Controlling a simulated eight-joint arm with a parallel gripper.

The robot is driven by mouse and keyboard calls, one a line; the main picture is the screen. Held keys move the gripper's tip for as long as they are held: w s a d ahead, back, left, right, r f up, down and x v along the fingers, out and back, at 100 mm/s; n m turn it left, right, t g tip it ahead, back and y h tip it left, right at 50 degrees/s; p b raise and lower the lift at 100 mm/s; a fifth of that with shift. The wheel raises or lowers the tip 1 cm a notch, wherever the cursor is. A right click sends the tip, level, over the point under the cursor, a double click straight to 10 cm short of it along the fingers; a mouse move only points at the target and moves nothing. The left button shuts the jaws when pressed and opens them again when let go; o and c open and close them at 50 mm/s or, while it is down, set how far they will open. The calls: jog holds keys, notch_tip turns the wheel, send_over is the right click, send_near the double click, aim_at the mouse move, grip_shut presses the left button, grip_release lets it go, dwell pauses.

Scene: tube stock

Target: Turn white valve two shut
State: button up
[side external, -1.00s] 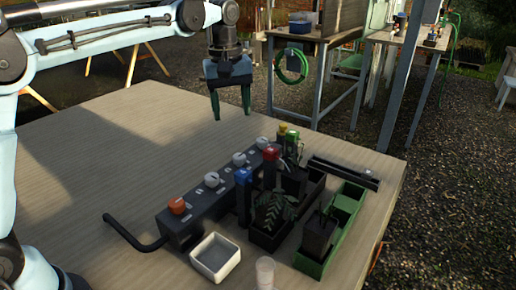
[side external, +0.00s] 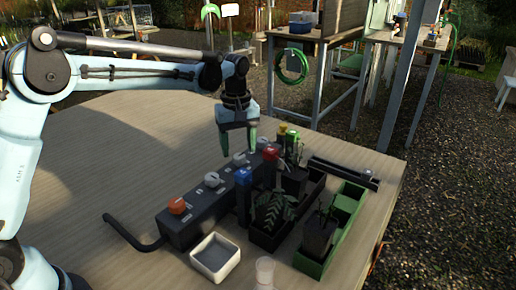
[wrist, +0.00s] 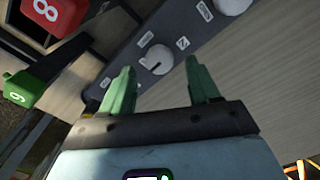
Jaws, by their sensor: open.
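A dark valve box (side external: 203,207) lies on the table with an orange knob (side external: 176,204) at its near end. White knobs follow along it: one near the orange knob (side external: 211,179), a middle one (side external: 239,158) and a far one (side external: 262,143). My gripper (side external: 238,150) points down with its green fingers open and empty, above the box's far half. In the wrist view, a white knob (wrist: 157,59) shows between and just beyond the open fingertips (wrist: 160,68). Another white knob (wrist: 233,4) is at the top. I cannot read which is valve two.
Blue-capped (side external: 243,177) and red-capped (side external: 271,153) posts stand close beside the box. Planters (side external: 268,240), a green tray (side external: 309,265), a white dish (side external: 216,258) and a clear cup (side external: 264,272) are nearby. The table's left side is clear.

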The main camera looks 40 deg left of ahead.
jog(key=shift+f, duration=1.15)
jog(key=shift+c, duration=0.4)
jog(key=c, duration=1)
